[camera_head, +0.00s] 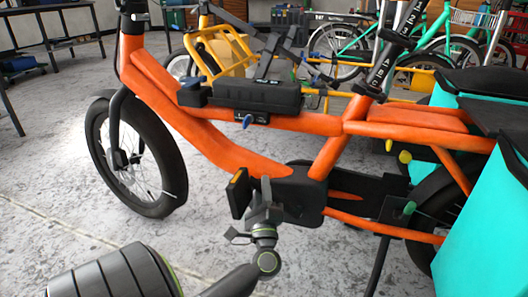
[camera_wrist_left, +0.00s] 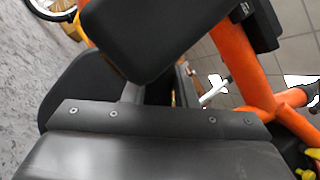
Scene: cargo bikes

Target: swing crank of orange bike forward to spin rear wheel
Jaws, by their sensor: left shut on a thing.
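The orange bike (camera_head: 230,150) stands across the head view, its front wheel (camera_head: 140,160) at left. Its black motor housing (camera_head: 300,192) sits at the bottom of the frame. A black pedal (camera_head: 238,193) with an orange reflector stands just left of the housing; a black block, apparently this pedal, fills the upper middle of the left wrist view (camera_wrist_left: 140,35). My left gripper (camera_head: 264,205) is shut at the crank beside the pedal. The gripper hides most of the crank, so the exact contact cannot be seen. The rear wheel (camera_head: 425,215) is mostly hidden by turquoise bags. My right gripper is out of view.
A turquoise bag (camera_head: 480,225) covers the bike's rear at right. A black kickstand leg (camera_head: 378,262) reaches the floor behind my gripper. Other bikes, including a green one (camera_head: 440,45), stand behind. Concrete floor (camera_head: 60,200) is clear at left.

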